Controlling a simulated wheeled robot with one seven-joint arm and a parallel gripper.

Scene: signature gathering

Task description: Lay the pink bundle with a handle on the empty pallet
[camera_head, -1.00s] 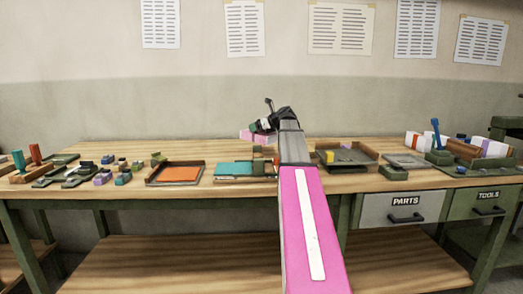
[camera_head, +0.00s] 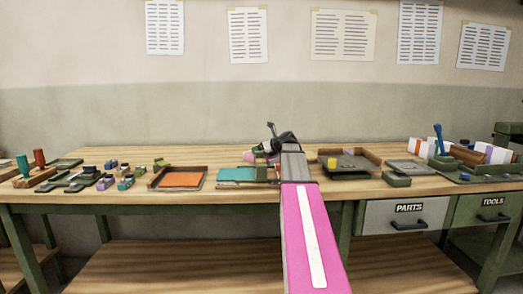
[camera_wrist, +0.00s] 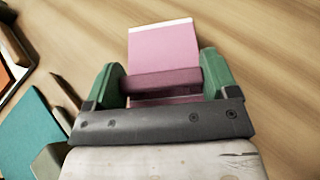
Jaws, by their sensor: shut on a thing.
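The pink bundle (camera_wrist: 163,48) fills the top middle of the wrist view, with a white strip along its far edge. Its darker pink handle (camera_wrist: 160,83) lies between the green fingers of my gripper (camera_wrist: 160,76), which is shut on it. In the head view the bundle (camera_head: 250,156) is a small pink patch beside my gripper (camera_head: 266,148), mostly hidden by my arm, low over the table. I cannot tell whether it touches the wood. A flat grey panel (camera_head: 408,168) with nothing clear on it lies to the right; I cannot tell whether it is the empty pallet.
A teal panel (camera_head: 237,174) and an orange-floored tray (camera_head: 181,180) lie left of my arm. A tray (camera_head: 370,159) with a yellow block stands to the right. Several small parts crowd the left end, and upright folders (camera_head: 497,154) stand at the right. Bare wood surrounds the bundle.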

